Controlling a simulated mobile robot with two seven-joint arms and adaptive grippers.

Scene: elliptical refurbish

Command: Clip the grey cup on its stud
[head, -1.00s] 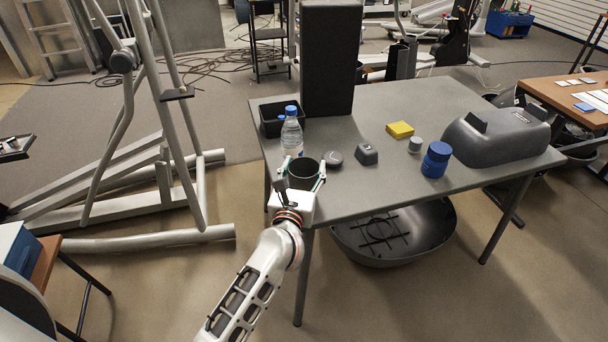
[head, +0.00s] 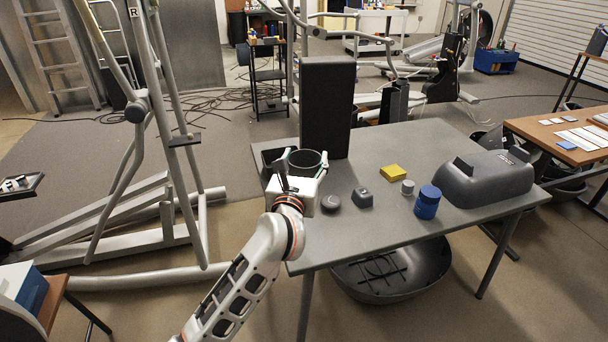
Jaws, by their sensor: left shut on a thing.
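My left gripper (head: 305,165) is shut on a dark grey, open-topped cup (head: 306,160). It holds the cup upright over the left end of the grey table (head: 385,145), in front of a tall dark upright block (head: 326,105). The gripper hides part of the cup's side and base. I cannot make out a stud in this view. A gap between the cup and the block cannot be judged. My right gripper is not in view.
A black bin (head: 268,158) stands behind my gripper. A round dark puck (head: 331,203), a small dark block (head: 362,197), a yellow block (head: 393,173), a grey cylinder (head: 407,187), a blue jar (head: 427,203) and a dark shroud (head: 487,180) lie to the right.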

